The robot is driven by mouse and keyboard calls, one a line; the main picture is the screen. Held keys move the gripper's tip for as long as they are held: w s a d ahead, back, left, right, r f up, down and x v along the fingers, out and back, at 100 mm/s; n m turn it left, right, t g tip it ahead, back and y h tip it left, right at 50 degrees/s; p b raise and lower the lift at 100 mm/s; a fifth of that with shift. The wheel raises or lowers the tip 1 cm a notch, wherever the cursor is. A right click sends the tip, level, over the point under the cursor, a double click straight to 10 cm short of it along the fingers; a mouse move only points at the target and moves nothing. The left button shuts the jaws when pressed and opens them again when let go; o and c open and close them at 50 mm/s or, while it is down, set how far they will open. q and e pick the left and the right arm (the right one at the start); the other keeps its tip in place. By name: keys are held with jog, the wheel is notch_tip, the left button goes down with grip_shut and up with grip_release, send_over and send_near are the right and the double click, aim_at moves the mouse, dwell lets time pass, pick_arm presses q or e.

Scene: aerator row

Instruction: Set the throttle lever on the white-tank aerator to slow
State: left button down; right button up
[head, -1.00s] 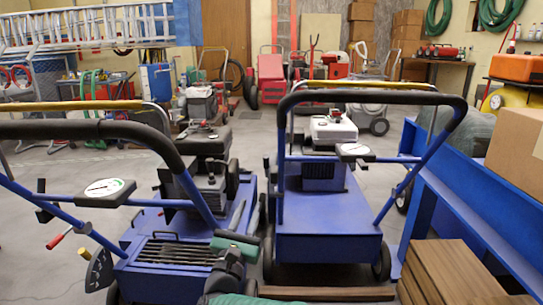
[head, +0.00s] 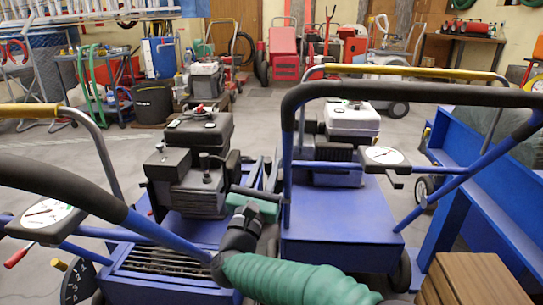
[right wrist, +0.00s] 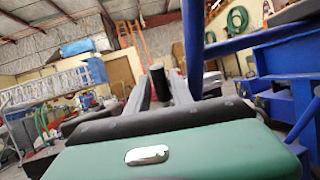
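The white-tank aerator (head: 335,222) stands right of centre in the head view, a blue machine with a white tank (head: 352,120) on its engine. A round white dial (head: 383,156) is on its handle crossbar, with a small dark part below it; I cannot make out the throttle lever's setting. My right gripper (head: 268,172) is left of this machine, between the two aerators, apart from the dial. In the right wrist view its two grey fingers (right wrist: 160,98) are spread, with nothing seen held between them. My left gripper is not in view.
A second blue aerator with a dark tank (head: 198,132) stands close on the left, with its own dial (head: 45,217) and red-tipped lever (head: 18,256). A blue bench frame (head: 490,190) and brown box (head: 475,280) limit the right side. Open floor (head: 255,115) lies behind.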

jog(key=shift+w+d+r, duration=0.1)
jog(key=shift+w+r, duration=0.05)
jog(key=shift+w, duration=0.1)
grip_shut()
dwell(1.4)
